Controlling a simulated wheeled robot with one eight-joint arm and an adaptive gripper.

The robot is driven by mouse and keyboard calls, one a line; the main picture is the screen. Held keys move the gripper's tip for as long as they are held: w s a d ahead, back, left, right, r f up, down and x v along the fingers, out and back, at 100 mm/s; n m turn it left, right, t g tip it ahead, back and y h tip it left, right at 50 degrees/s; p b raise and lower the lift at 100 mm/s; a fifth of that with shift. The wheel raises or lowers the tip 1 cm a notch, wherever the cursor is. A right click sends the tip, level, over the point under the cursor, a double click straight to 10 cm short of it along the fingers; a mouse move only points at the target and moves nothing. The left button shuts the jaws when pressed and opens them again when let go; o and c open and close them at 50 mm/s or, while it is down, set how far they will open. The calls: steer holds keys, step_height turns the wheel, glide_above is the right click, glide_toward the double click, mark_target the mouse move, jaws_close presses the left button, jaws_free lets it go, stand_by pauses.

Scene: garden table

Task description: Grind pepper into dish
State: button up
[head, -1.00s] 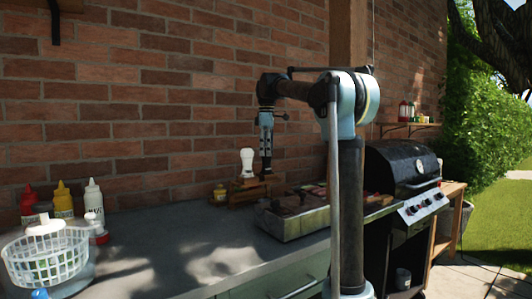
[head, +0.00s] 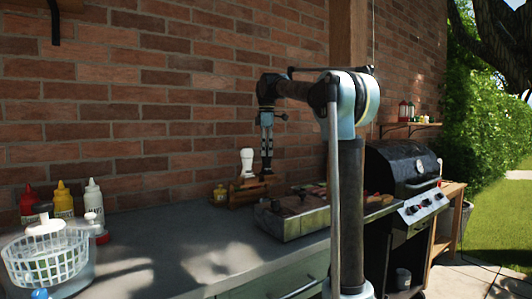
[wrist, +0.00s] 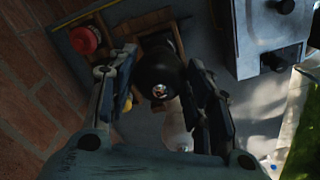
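A dark pepper grinder (wrist: 158,72) with a silver knob on top shows from above in the wrist view, standing in a wooden rack. My gripper (wrist: 162,60) is open, with one finger on each side of the grinder's round top. I see no clear grip on it. In the head view my gripper (head: 266,172) points down over the rack (head: 246,195), and the grinder is not clearly visible there. A white shaker (head: 247,160) stands at the rack; it also shows in the wrist view (wrist: 177,130). No separate dish is clear.
A metal tray (head: 292,223) with food stands right of the rack, and a grill (head: 402,168) is beyond it. A brick wall (head: 150,110) runs close behind. Sauce bottles (head: 63,200) and a white basket (head: 48,258) are at left. The middle counter is clear.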

steer(key=shift+o, duration=0.9)
step_height(320, 180, up, 12)
stand_by(0.5)
